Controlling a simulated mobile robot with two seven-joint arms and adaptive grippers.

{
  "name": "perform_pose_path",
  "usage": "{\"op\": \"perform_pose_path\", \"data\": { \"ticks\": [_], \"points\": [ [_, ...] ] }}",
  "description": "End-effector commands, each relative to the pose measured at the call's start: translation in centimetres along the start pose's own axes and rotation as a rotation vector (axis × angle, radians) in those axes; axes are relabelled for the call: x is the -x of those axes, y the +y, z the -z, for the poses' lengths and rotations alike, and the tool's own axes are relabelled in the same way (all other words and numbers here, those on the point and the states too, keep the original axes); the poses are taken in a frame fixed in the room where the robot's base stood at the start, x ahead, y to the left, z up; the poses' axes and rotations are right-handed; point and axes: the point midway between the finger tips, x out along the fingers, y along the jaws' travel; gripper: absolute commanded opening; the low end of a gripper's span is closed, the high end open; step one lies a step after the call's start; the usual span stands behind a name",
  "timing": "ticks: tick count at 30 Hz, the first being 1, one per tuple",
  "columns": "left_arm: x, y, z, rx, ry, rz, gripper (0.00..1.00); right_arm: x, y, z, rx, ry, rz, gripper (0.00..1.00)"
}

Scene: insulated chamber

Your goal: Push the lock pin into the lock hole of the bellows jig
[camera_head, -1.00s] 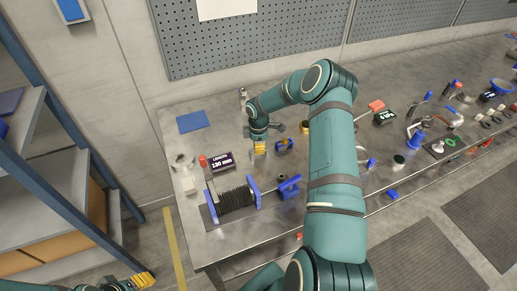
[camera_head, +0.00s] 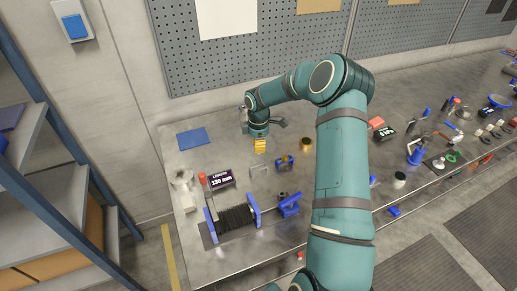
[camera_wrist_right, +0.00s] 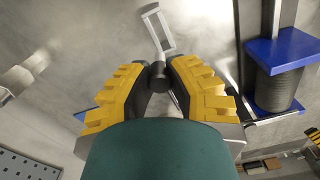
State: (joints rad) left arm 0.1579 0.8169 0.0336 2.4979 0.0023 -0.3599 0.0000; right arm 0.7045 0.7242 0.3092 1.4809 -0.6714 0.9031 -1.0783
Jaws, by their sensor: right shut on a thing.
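The bellows jig stands on the metal bench at the front left, with two blue end plates (camera_head: 253,216) and black ribbed bellows (camera_head: 235,219) between them. My right gripper (camera_head: 260,148) is above the bench, behind the jig and a little to its right. In the right wrist view, its yellow fingers (camera_wrist_right: 160,80) are shut on a small dark cylindrical piece, seemingly the lock pin (camera_wrist_right: 158,75). The jig's bellows (camera_wrist_right: 276,90) show at the right there, apart from the gripper. I cannot make out the lock hole. My left gripper is out of view.
A grey metal bracket (camera_head: 258,170) stands on the bench below my right gripper. A display reading 130 mm (camera_head: 221,179) stands behind the jig. A blue clamp-like part (camera_head: 290,206) is right of the jig. A blue mat (camera_head: 193,138) lies at the back left.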

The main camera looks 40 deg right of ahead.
Motion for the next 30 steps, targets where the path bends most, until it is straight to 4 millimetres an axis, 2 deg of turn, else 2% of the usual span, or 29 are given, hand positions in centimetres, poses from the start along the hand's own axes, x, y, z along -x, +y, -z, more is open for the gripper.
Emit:
{"op": "perform_pose_path", "data": {
  "ticks": [7, 11, 14, 24, 30],
  "points": [
    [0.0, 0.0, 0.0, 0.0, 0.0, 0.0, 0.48, 0.0, -0.1, -0.1, 0.007, -0.001, 0.0, 0.0],
    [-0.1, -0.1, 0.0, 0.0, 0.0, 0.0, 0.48, 0.1, -1.4, -0.8, 0.064, -0.007, -0.002, 0.0],
    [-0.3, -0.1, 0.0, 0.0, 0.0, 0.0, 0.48, 0.2, -3.3, -1.8, 0.152, -0.013, -0.003, 0.0],
    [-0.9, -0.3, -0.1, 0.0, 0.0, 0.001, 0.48, 0.4, -11.5, -5.5, 0.45, -0.009, -0.001, 0.0],
    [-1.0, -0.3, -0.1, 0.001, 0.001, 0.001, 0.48, 0.5, -13.7, -6.2, 0.518, -0.003, -0.003, 0.0]
  ]
}}
